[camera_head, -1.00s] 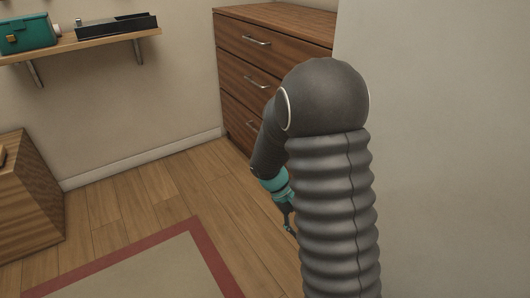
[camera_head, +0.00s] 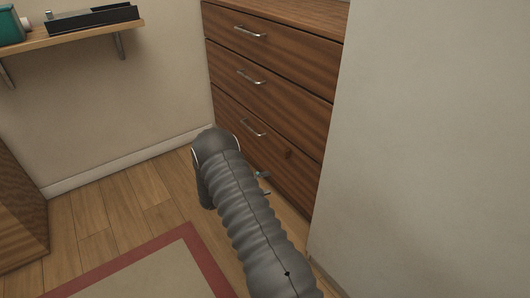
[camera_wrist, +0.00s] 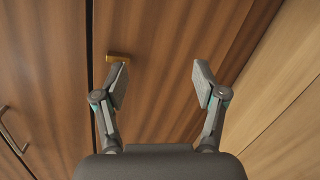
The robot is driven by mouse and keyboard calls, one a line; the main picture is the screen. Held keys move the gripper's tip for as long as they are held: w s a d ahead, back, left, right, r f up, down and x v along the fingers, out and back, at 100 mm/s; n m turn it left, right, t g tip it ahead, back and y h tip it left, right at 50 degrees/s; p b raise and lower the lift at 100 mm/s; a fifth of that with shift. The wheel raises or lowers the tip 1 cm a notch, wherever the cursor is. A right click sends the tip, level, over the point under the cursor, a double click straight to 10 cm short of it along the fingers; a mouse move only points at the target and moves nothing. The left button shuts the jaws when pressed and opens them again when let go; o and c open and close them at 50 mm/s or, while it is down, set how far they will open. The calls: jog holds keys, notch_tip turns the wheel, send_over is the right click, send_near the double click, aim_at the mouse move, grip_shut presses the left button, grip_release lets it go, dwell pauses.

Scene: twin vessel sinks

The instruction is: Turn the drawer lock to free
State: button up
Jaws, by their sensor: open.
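The wooden drawer chest (camera_head: 290,75) has three stacked drawers with silver bar handles. A small brownish lock knob (camera_head: 288,154) sits on the bottom drawer, right of its handle (camera_head: 252,127). In the wrist view a brass-coloured lock tab (camera_wrist: 118,56) shows on the drawer front, just beyond my left fingertip and partly covered by it. My gripper (camera_wrist: 161,83) is open and empty, facing the drawer front. The lock is not between the fingers. In the head view my arm mostly hides my gripper (camera_head: 264,183); only bits of teal fingers show, low before the bottom drawer.
A pale wall (camera_head: 430,150) stands close on the right of the chest. A shelf (camera_head: 75,38) with a black tray (camera_head: 95,18) is at upper left. A wooden cabinet (camera_head: 18,215) is at the left edge. The wood floor (camera_head: 120,210) and red-bordered rug (camera_head: 195,250) are clear.

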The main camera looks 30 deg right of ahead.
aim_at(287, 154)
jog(key=w+r+m+t+h, duration=0.2)
jog(key=w+r, duration=0.2)
jog(key=w, duration=0.1)
jog(key=w+d, duration=0.1)
jog(key=d, duration=1.1)
jog(key=shift+w+d+r+p, duration=0.15)
jog(key=shift+w+d+p, duration=0.1)
jog(key=shift+p, duration=0.05)
jog(key=c, duration=1.1)
